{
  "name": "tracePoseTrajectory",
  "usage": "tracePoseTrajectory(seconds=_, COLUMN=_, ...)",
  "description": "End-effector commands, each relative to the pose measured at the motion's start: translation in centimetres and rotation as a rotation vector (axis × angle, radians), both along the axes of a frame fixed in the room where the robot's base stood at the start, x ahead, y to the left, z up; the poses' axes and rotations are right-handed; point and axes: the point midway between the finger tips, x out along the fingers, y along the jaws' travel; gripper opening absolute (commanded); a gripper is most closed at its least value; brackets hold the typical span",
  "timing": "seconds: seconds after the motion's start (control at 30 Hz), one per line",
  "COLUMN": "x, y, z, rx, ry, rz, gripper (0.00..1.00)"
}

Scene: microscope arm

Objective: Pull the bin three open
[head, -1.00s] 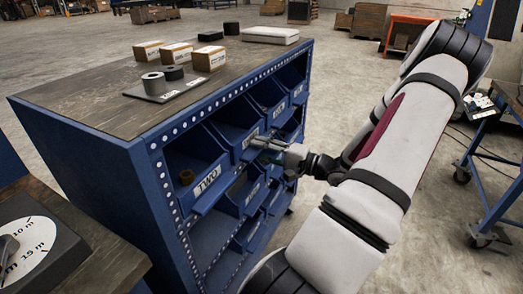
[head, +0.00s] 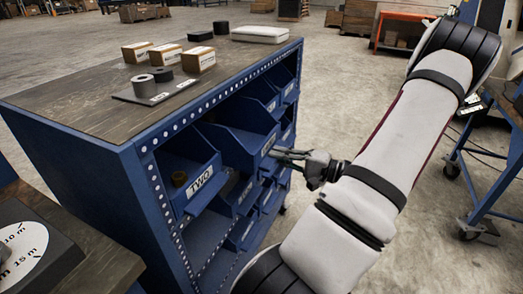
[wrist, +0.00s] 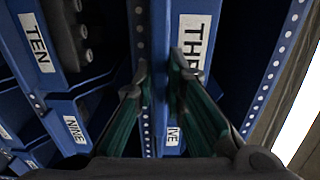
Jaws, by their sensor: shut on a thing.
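Bin three (head: 240,146) is a blue open-topped bin in the upper part of the cabinet (head: 80,185), just right of the bin labelled TWO. It juts out from the cabinet face. My gripper (head: 274,154) is at its front edge, its fingers closed on the front wall. In the wrist view my gripper (wrist: 160,72) has one green-grey finger on each side of the blue wall, beside the partly hidden label starting THR (wrist: 195,42). The exact contact is partly hidden by the fingers.
Bin two (head: 193,187) also sticks out, with a small brown roll inside. Bins NINE (wrist: 74,129) and TEN (wrist: 37,42) show in the wrist view. Boxes (head: 168,55) and rolls stand on the cabinet top. Floor is clear between the cabinet and the blue cart (head: 480,190).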

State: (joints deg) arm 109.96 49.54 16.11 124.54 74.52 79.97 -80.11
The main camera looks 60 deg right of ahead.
Motion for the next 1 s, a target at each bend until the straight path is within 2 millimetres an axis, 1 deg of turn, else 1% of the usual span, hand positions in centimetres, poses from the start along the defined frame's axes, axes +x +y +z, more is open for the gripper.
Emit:
tracePoseTrajectory(seconds=0.03, x=-1.4, y=-0.2, z=0.0, rx=-0.001, ry=0.004, rz=-0.004, gripper=0.0)
tracePoseTrajectory(seconds=0.1, x=-2.9, y=-0.3, z=0.0, rx=0.0, ry=0.003, rz=-0.003, gripper=0.0)
tracePoseTrajectory(seconds=0.2, x=-4.9, y=-0.4, z=-0.1, rx=0.0, ry=0.003, rz=-0.003, gripper=0.0)
tracePoseTrajectory(seconds=0.33, x=-6.6, y=-0.5, z=-0.1, rx=0.002, ry=0.002, rz=-0.001, gripper=0.0)
tracePoseTrajectory(seconds=0.5, x=-7.7, y=-0.6, z=-0.1, rx=0.001, ry=0.001, rz=0.0, gripper=0.0)
tracePoseTrajectory(seconds=0.83, x=-7.8, y=-0.6, z=-0.1, rx=0.001, ry=0.002, rz=0.0, gripper=0.0)
tracePoseTrajectory(seconds=0.87, x=-7.8, y=-0.6, z=-0.1, rx=0.001, ry=0.002, rz=0.0, gripper=0.14)
tracePoseTrajectory(seconds=0.9, x=-7.8, y=-0.6, z=-0.1, rx=0.001, ry=0.002, rz=0.0, gripper=0.23)
tracePoseTrajectory(seconds=0.93, x=-7.8, y=-0.6, z=-0.1, rx=0.001, ry=0.001, rz=0.0, gripper=0.29)
tracePoseTrajectory(seconds=0.97, x=-7.8, y=-0.6, z=-0.1, rx=0.001, ry=0.001, rz=0.0, gripper=0.32)
tracePoseTrajectory(seconds=1.0, x=-7.8, y=-0.6, z=-0.1, rx=0.001, ry=0.001, rz=0.0, gripper=0.32)
